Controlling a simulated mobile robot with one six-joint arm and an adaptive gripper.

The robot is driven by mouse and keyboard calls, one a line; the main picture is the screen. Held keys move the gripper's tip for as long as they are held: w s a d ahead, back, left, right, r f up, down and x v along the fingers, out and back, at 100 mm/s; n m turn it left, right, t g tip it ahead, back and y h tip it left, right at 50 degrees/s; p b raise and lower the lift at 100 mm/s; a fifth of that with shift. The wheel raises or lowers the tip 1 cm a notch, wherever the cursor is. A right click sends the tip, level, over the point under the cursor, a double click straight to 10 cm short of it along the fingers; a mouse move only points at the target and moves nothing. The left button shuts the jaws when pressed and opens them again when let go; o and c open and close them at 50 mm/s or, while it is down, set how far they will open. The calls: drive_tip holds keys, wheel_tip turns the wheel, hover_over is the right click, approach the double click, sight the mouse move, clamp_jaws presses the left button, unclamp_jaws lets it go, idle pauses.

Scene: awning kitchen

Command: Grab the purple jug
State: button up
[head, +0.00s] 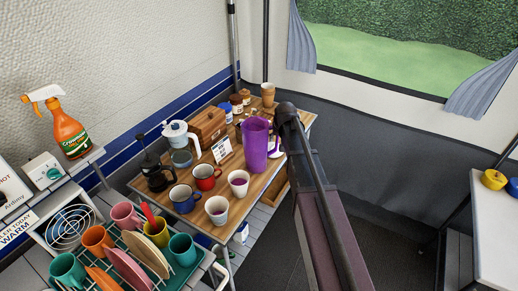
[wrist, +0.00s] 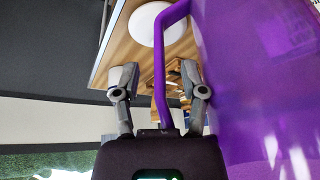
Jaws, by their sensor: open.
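The purple jug (head: 257,145) stands upright on the wooden tabletop, at the edge nearest my arm. In the wrist view its purple body (wrist: 255,75) fills the right side. Its handle (wrist: 159,70) runs down between the two fingers of my gripper (wrist: 157,82). The fingers are apart, one on each side of the handle, with a visible gap to the left finger. The right finger is close to the handle and to the jug's body; I cannot tell if it touches. In the head view my arm hides most of the gripper.
White cups (head: 238,183), a red mug (head: 207,177), a blue mug (head: 185,199) and a black French press (head: 155,172) stand left of the jug on the wooden table (head: 262,186). A small sign (head: 222,150) and a wooden box (head: 208,124) stand behind. A dish rack (head: 184,273) is front left.

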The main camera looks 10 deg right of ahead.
clamp_jaws()
drive_tip(key=shift+r+p, duration=0.35)
idle(0.4)
drive_tip(key=shift+r+p, duration=4.4)
drive_tip(key=shift+r, duration=0.2)
